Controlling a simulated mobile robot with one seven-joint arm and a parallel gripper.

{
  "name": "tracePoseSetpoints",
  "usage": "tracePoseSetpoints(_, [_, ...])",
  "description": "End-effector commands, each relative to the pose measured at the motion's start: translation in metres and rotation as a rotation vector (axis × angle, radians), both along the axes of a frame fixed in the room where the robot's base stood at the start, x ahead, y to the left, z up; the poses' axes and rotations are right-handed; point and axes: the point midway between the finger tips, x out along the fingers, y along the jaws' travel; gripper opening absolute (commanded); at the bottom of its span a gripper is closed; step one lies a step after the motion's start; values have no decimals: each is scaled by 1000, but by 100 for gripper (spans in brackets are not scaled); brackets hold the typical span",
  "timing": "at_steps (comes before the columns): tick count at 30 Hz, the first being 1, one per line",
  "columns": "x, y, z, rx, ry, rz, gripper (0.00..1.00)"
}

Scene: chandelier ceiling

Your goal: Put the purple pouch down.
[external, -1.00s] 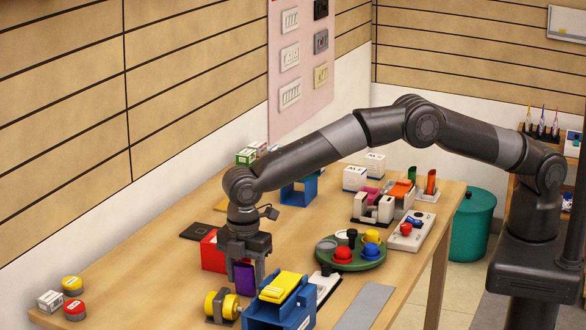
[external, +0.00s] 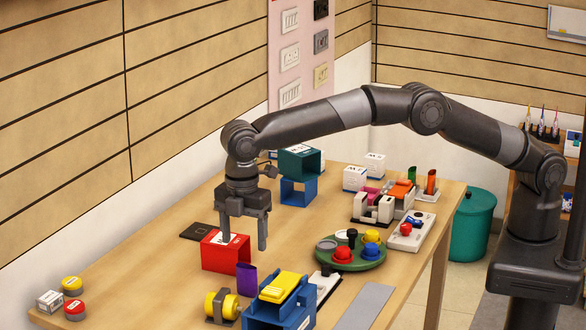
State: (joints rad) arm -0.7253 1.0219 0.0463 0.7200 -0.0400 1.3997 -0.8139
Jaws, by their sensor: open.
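The purple pouch (external: 247,279) stands upright, apparently on the table (external: 150,262), between a red open box and a blue holder. Its lower end is partly hidden by the things in front.
The red box (external: 222,255) is just behind and left of the pouch. The blue holder with a yellow top (external: 281,287) and a yellow dumbbell-shaped thing (external: 222,305) are close in front. A green round tray (external: 350,264) is to the right. The table's left part is mostly clear.

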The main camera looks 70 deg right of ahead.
Motion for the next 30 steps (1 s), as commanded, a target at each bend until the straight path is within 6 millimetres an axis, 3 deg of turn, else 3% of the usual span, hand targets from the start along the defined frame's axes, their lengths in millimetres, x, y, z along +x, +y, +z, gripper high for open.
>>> tracePoseSetpoints(6, [0, 0, 23, 1, 0, 0, 67])
tracePoseSetpoints(17, [2, -5, 31, 2, -3, -11, 67])
tracePoseSetpoints(20, [6, -20, 49, 11, -15, -48, 67])
tracePoseSetpoints(23, [12, -49, 79, 26, -34, -118, 67])
tracePoseSetpoints(30, [11, -139, 152, 68, -87, -325, 67])
